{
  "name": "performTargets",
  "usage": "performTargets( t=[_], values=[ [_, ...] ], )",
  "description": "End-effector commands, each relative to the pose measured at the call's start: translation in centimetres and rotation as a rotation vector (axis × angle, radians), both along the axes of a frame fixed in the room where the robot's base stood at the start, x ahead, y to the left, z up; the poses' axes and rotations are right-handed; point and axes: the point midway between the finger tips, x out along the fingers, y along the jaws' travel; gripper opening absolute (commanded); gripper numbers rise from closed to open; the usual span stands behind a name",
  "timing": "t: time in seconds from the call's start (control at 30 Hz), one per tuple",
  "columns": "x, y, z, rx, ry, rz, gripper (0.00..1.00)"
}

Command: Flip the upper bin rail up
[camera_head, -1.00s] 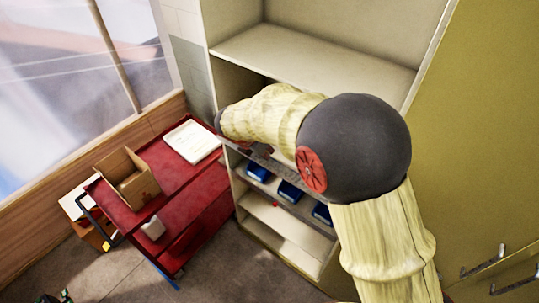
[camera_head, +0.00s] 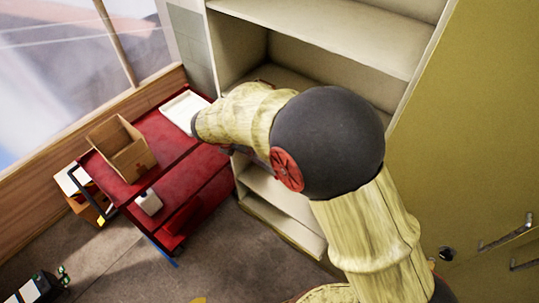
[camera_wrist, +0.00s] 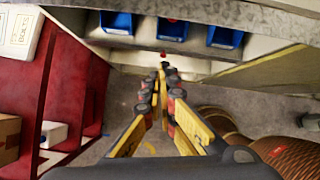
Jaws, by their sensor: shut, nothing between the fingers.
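In the wrist view my gripper (camera_wrist: 165,75) is shut and empty, with its yellow and black fingers pointing toward the shelf unit. Several blue bins, one of them a middle blue bin (camera_wrist: 172,30), sit in a row at the top edge of that view, beyond the fingertips. I cannot clearly tell the upper bin rail apart from the pale shelf front below the bins. A small red spot shows between the bins and the fingertips. In the head view my arm hides the bins and my gripper. The cream shelf unit (camera_head: 320,38) stands behind my arm.
A red cart (camera_head: 160,131) stands left of the shelf unit, carrying a cardboard box (camera_head: 118,148) and a white tray (camera_head: 184,110). A yellow-green cabinet wall (camera_head: 480,130) with handles is at right. Some floor is clear.

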Motion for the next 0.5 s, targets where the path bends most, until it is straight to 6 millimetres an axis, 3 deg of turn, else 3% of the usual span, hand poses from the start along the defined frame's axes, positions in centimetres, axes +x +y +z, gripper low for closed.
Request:
performTargets(
  t=[0.03, 0.1, 0.5],
  values=[
    [-0.5, 0.5, -2.4, -0.020, 0.000, 0.019, 0.00],
    [-1.0, 0.9, -4.1, -0.049, -0.003, 0.042, 0.00],
    [-2.9, 1.8, -13.1, -0.252, -0.106, 0.100, 0.00]
  ],
)
